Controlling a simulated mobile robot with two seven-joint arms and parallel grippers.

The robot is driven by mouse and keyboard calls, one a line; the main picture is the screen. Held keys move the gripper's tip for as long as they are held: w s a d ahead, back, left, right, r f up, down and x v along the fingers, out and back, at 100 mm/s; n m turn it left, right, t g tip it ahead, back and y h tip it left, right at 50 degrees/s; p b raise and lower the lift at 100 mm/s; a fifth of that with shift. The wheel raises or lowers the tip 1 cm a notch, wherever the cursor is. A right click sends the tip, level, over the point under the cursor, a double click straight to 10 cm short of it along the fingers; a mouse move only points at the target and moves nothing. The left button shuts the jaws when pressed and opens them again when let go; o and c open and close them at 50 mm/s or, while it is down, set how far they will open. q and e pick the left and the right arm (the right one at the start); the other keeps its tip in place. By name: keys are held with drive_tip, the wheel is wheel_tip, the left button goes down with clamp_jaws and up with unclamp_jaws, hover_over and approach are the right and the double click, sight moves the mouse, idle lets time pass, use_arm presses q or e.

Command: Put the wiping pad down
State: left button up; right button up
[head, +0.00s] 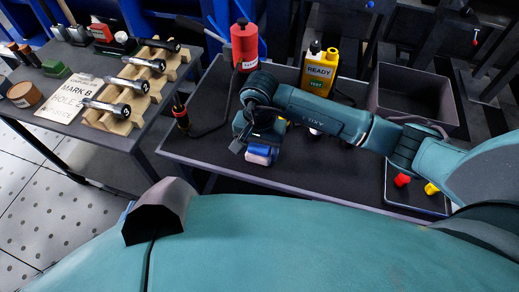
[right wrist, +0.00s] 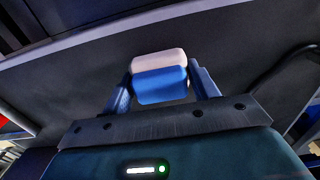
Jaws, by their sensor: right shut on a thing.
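The wiping pad is a small block with a blue layer and a whitish layer. It shows in the head view (head: 260,151) and in the right wrist view (right wrist: 160,78). My right gripper (head: 258,148) is shut on it, with one finger at each side of the pad in the right wrist view (right wrist: 160,90). The pad is over the front part of the dark bench top (head: 300,167). Whether it touches the surface, I cannot tell. My left gripper is not in view.
A red canister (head: 244,45) and a yellow READY tester (head: 320,70) stand at the back. A grey bin (head: 414,97) is at the right. A screwdriver (head: 181,115) is at the left edge. A wooden rack (head: 137,85) sits on the left table. Bench top right of the pad is clear.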

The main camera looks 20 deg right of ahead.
drive_tip(key=shift+f, duration=0.35)
drive_tip(key=shift+f, duration=0.1)
drive_tip(key=shift+f, duration=0.1)
drive_tip(key=o, duration=0.9)
